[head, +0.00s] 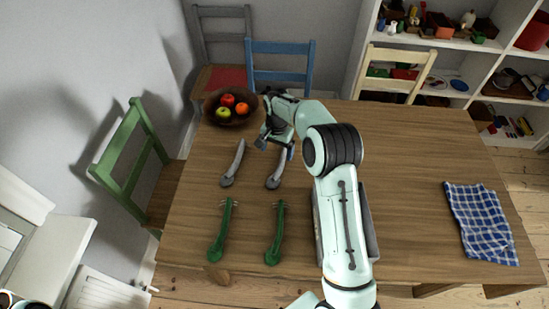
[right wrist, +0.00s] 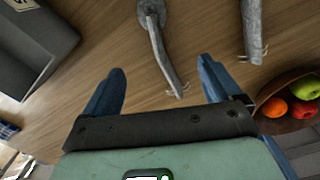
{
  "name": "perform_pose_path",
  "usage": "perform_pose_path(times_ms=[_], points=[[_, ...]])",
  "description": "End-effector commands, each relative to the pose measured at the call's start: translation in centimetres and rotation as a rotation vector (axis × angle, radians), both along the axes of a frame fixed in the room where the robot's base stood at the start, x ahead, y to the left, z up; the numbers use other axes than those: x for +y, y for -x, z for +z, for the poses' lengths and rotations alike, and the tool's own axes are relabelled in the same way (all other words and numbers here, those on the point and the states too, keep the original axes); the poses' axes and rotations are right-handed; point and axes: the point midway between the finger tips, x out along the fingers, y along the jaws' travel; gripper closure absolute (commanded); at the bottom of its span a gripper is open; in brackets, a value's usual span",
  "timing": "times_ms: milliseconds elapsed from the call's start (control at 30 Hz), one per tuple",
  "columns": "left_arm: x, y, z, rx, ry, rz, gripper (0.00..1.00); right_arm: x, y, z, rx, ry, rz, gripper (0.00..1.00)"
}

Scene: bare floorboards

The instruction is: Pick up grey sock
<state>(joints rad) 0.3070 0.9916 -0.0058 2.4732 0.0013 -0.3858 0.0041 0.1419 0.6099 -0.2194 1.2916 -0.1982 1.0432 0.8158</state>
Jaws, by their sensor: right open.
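Two long, thin grey items lie on the wooden table, a left one (head: 233,163) and a right one (head: 277,170). Each has a rounded knob at one end and fine prongs at the other. I cannot make out a clear sock shape in either. My right gripper (head: 276,147) is open above the pronged end of the right grey item. In the right wrist view that item (right wrist: 160,45) lies between the two blue fingers, with no finger seen touching it. The other grey item (right wrist: 252,30) lies outside the fingers.
Two similar green items (head: 222,232) lie nearer the front. A brown fruit bowl (head: 212,113) stands beside my right gripper at the back left. A grey box (head: 370,225) is partly hidden under my right arm. A checked cloth (head: 482,225) lies at the right; the table between is clear.

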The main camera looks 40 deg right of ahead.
Motion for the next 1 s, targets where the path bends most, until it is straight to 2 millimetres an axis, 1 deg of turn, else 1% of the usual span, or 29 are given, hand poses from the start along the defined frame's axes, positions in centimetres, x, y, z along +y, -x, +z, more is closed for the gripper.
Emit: perform_pose_path(times_ms=[33,100,200,300,567,800,900,1000], points=[[0.0,0.2,-0.2,0.003,0.000,0.000,1.00,0.0,0.2,-1.2,0.006,-0.001,0.000,0.08],[0.0,0.3,-0.3,0.005,0.000,0.001,1.00,0.0,0.2,-2.7,0.008,-0.001,-0.001,0.08],[0.0,0.3,-0.3,0.005,0.000,0.001,1.00,0.0,0.2,-4.6,0.006,-0.001,-0.001,0.08],[0.0,0.3,-0.3,0.004,0.000,0.000,1.00,0.0,0.1,-6.0,0.004,-0.001,0.000,0.08],[0.0,0.1,-0.1,0.001,0.000,0.001,1.00,-0.1,0.2,-7.9,0.004,-0.001,0.000,0.08],[0.0,-0.4,0.4,-0.004,0.000,0.000,1.00,-0.3,0.2,-11.4,0.002,-0.001,0.000,0.08],[0.0,-0.5,0.5,-0.006,0.000,0.000,1.00,-0.3,0.2,-12.1,0.002,-0.001,0.000,0.08],[0.0,-0.4,0.5,-0.006,0.000,0.000,1.00,-0.3,0.2,-12.2,0.000,-0.001,0.000,0.08]])
